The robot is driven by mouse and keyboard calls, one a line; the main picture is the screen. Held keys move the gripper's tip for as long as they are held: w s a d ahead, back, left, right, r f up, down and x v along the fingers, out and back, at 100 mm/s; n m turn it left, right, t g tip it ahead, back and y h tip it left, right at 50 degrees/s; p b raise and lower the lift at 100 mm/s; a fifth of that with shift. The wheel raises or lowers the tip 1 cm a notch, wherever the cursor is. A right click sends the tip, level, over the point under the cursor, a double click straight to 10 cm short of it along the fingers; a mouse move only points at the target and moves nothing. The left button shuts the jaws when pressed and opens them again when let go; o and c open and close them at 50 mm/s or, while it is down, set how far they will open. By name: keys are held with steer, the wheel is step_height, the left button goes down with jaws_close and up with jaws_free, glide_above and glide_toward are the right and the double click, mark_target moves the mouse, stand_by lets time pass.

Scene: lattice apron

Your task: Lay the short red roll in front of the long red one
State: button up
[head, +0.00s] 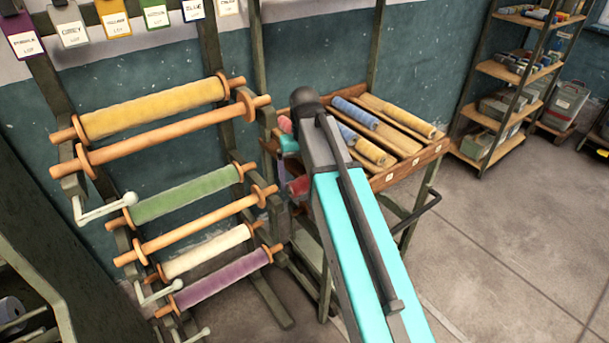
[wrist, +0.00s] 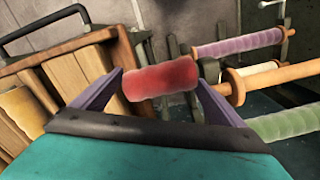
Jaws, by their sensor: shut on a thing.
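A short red roll (wrist: 162,76) sits between the two fingertips of my gripper (wrist: 158,82), which is shut on it. In the head view a piece of red roll (head: 299,186) shows beside my arm, to the left of the tray; my arm hides most of it and the fingers. A pinkish-red roll end (head: 285,124) shows at the back left of the tray, beyond my arm. Its length is hidden, so I cannot tell whether it is the long red one. The sloped wooden tray (head: 434,151) also shows in the wrist view (wrist: 110,36), left of the held roll.
The tray holds blue (head: 355,112) and yellow (head: 401,116) rolls in slots between dividers. At left stands a rack with yellow (head: 150,108), green (head: 185,195), white (head: 205,252) and purple (head: 222,279) rolls on spindles, close to my gripper. A black handle (head: 421,212) juts from the tray's front.

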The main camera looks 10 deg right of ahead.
steer(key=n, duration=0.3)
steer(key=shift+s, duration=0.2)
steer(key=shift+n, duration=1.5)
steer(key=shift+s, duration=0.1)
